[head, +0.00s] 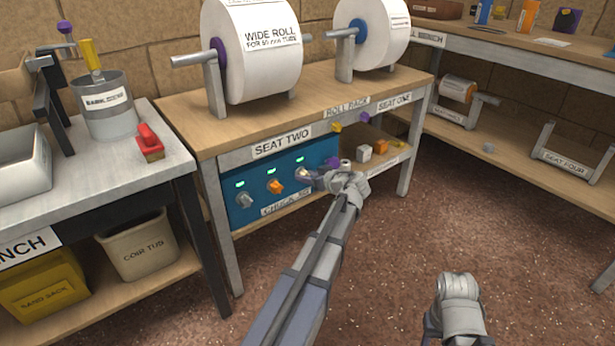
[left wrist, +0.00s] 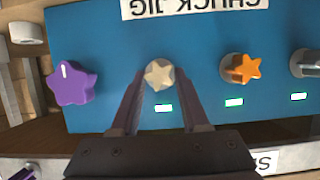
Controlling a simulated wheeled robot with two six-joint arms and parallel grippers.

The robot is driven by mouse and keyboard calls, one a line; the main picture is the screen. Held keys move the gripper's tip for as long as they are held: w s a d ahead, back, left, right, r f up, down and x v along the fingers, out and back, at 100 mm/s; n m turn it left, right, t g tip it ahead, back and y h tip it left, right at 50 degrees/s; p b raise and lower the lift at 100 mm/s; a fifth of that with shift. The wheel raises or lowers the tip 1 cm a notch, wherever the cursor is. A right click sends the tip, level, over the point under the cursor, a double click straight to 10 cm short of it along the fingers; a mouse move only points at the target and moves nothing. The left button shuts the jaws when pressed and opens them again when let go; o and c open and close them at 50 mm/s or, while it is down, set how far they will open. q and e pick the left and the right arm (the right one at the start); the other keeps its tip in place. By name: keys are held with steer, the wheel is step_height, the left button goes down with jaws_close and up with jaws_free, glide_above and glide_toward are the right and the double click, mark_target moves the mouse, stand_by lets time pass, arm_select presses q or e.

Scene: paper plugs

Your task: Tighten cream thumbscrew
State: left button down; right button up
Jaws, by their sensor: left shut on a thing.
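The cream thumbscrew (left wrist: 158,75) is a star-shaped knob on the blue chuck jig panel (left wrist: 200,40). In the left wrist view it sits between my left fingertips (left wrist: 160,84), which are shut on it from both sides. In the head view the cream thumbscrew (head: 301,173) is partly hidden by my left gripper (head: 312,177), which reaches the panel from the right. A green light shows beside the thumbscrew. My right arm shows at the lower right of the head view, but its fingers do not show.
An orange star knob (left wrist: 243,68) and a grey knob (left wrist: 306,64) sit on one side, each with a green light. A purple star knob (left wrist: 72,83) is on the other side. Above the panel is a wooden bench top (head: 180,115) with paper rolls. Open floor lies in front.

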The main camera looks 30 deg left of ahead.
arm_select(q)
steer(key=shift+c, duration=2)
jaws_free()
steer(key=p+v, duration=0.3)
steer(key=v, duration=0.4)
steer(key=shift+s+d, duration=0.15)
steer(key=shift+d, duration=0.2)
steer(key=shift+r, duration=0.15)
